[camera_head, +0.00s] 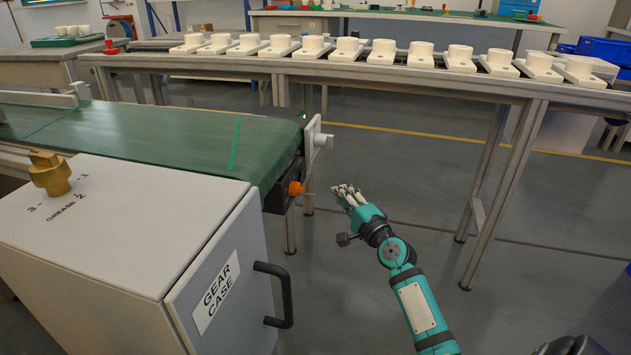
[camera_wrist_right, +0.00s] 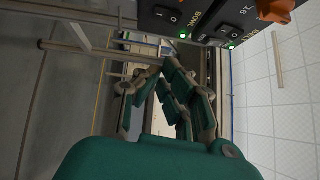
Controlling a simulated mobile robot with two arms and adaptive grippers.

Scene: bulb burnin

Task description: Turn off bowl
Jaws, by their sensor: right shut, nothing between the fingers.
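In the right wrist view, a black rocker switch (camera_wrist_right: 166,15) sits on a dark panel (camera_wrist_right: 213,14) at the top, beside lettering that seems to read BOWL. A green light (camera_wrist_right: 183,35) glows close to it. In the head view, my right gripper (camera_head: 347,192) is shut and empty, to the right of the conveyor end and apart from it. Its fingers (camera_wrist_right: 172,68) also show in the wrist view, below the panel and not touching the switch. The switch itself cannot be made out in the head view. My left gripper is not in view.
A second rocker switch (camera_wrist_right: 229,31) with its own green light (camera_wrist_right: 231,46) is beside the first. An orange knob (camera_head: 295,188) sticks out from the conveyor (camera_head: 150,135) end. The gear case (camera_head: 130,250) with a black handle (camera_head: 287,295) stands in front. Open floor lies right.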

